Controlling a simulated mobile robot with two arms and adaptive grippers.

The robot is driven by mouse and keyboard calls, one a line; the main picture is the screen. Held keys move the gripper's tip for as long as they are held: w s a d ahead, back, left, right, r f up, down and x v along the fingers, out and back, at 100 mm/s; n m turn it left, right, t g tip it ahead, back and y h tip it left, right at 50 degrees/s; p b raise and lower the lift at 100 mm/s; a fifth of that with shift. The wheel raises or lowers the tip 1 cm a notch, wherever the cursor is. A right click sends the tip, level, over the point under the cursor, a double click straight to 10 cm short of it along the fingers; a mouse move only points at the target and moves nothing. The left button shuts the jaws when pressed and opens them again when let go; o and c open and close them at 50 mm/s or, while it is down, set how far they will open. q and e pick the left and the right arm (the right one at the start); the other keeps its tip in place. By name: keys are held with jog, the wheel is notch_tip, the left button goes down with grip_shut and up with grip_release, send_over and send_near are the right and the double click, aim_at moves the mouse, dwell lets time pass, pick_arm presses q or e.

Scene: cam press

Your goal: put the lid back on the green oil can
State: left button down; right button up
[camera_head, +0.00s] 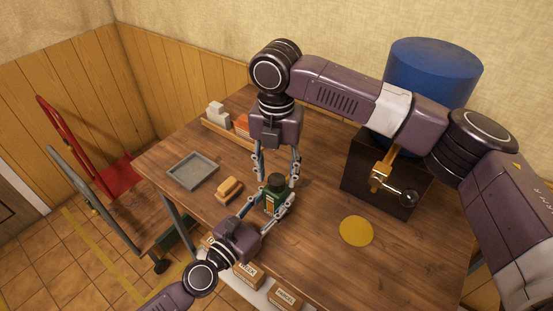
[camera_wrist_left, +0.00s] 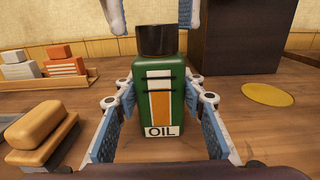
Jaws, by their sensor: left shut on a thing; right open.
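The green oil can (camera_head: 272,201) stands upright near the table's front edge. In the left wrist view the can (camera_wrist_left: 152,112) shows its orange stripe and OIL label. A black lid (camera_head: 277,179) sits on top of it; it also shows in the left wrist view (camera_wrist_left: 156,41). I cannot tell whether it is fully seated. My left gripper (camera_head: 271,204) is shut on the can, one finger on each side. My right gripper (camera_head: 277,168) points down from above, open, its fingers apart on either side above the lid and not holding it.
A sponge-like tan block (camera_head: 229,189) and a grey tray (camera_head: 192,171) lie left of the can. A dark press box (camera_head: 383,185) with a brass crank and a blue drum (camera_head: 432,72) stand right. A flat yellow disc (camera_head: 356,231) lies on clear table.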

jog(key=shift+f, duration=0.85)
grip_shut()
jog(key=m, duration=0.4)
jog(key=shift+m, duration=0.3)
jog(key=m, duration=0.5)
jog(key=shift+m, duration=0.3)
jog(key=m, duration=0.5)
jog(key=shift+a+m, duration=0.1)
jog(key=shift+m, duration=0.3)
jog(key=m, duration=0.3)
jog(key=shift+m, duration=0.3)
jog(key=shift+o, duration=0.4)
grip_release()
